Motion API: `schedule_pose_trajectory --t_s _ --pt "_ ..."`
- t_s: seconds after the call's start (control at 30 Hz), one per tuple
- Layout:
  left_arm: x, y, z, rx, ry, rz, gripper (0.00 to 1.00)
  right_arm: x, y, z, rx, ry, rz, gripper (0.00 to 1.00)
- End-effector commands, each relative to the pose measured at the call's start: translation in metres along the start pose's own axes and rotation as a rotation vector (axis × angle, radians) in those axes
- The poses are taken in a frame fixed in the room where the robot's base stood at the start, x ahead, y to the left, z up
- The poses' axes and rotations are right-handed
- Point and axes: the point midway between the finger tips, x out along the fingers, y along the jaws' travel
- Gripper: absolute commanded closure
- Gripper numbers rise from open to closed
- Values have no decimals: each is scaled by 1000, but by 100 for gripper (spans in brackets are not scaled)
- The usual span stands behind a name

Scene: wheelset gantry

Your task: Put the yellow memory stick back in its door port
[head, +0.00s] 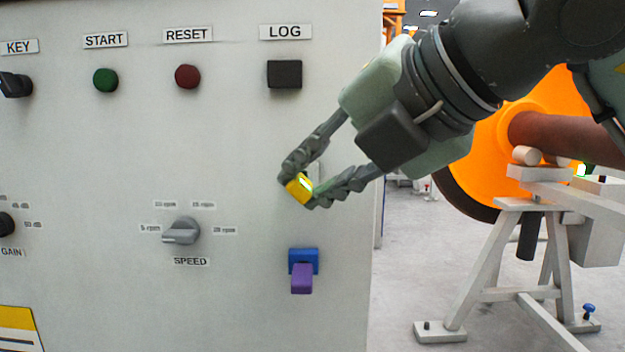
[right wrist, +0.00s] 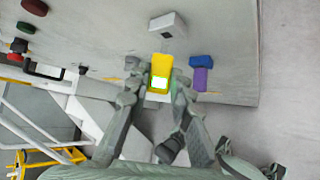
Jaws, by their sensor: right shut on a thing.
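My right gripper (head: 297,190) is shut on the yellow memory stick (head: 299,187) in front of the grey door panel. The stick shows a bright green-white patch. In the right wrist view the stick (right wrist: 161,72) sits between the two fingertips (right wrist: 158,85). I cannot tell how far it is from the panel. A black square block (head: 284,74) under the LOG label is above and slightly left of the stick. A blue block (head: 303,255) with a purple stick (head: 302,279) is below it. The gripper hides part of the panel. My left gripper is not in view.
The panel also carries a green START button (head: 105,80), a red RESET button (head: 187,77), a black KEY switch (head: 15,85) and a grey SPEED knob (head: 181,231). A grey stand (head: 500,260) and an orange wheel (head: 545,110) are to the right. Floor there is partly open.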

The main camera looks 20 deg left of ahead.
Motion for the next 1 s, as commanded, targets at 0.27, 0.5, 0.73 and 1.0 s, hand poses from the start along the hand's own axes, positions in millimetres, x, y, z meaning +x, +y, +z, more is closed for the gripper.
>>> schedule_pose_trajectory --t_s 0.27,0.5,0.73,1.0 --pt "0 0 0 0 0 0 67 1 0 1 0 0 0 100" --pt "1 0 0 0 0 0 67 4 0 5 2 1 0 100" --pt "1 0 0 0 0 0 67 8 0 9 0 1 0 100" --pt "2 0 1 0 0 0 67 12 0 14 1 1 0 100"
